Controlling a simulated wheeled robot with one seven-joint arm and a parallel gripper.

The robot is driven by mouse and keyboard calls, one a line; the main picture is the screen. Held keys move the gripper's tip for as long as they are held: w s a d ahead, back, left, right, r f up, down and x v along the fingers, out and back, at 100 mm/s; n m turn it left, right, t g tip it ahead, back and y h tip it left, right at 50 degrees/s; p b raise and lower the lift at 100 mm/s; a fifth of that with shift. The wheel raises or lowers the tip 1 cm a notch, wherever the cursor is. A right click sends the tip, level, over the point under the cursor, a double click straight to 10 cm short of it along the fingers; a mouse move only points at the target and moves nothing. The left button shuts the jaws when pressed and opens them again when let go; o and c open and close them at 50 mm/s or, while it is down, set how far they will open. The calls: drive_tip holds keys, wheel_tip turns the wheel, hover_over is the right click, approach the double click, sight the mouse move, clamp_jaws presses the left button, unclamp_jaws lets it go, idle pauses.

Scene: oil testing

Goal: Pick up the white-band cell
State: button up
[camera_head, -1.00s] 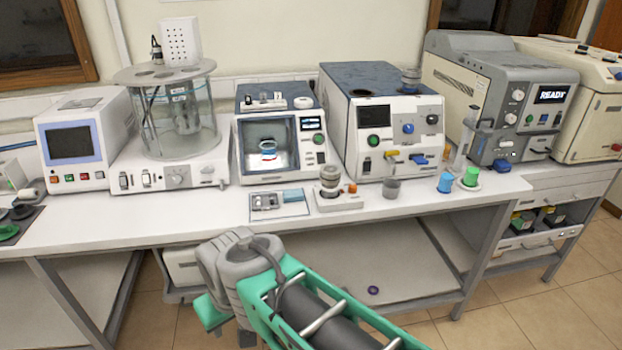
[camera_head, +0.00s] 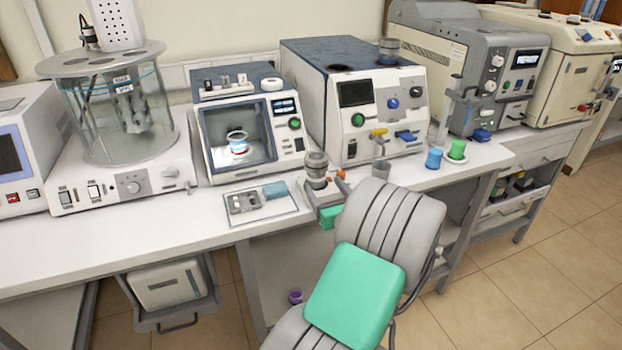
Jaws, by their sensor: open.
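A small grey metal cell (camera_head: 316,165) stands upright on a low white stand (camera_head: 308,190) near the bench's front edge. I cannot make out a white band on it. Another small cup (camera_head: 238,142), with white, blue and red on it, sits behind the window of the middle instrument (camera_head: 237,120). My gripper (camera_head: 332,204) is open beside the stand, just right of and below the metal cell. My own arm hides most of it, so the gap between its fingers and the cell is unclear.
A tray with small parts (camera_head: 261,203) lies left of the stand. Instruments line the back. The bench's left front is clear. A purple item (camera_head: 295,296) lies below.

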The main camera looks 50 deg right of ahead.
sight(320, 179)
drive_tip(key=x, duration=0.6)
drive_tip(key=shift+w+d+r+p, duration=0.15)
drive_tip(key=shift+r+p, duration=0.05)
drive_tip(key=shift+p, duration=0.15)
drive_tip(key=shift+c, duration=0.4)
clamp_jaws()
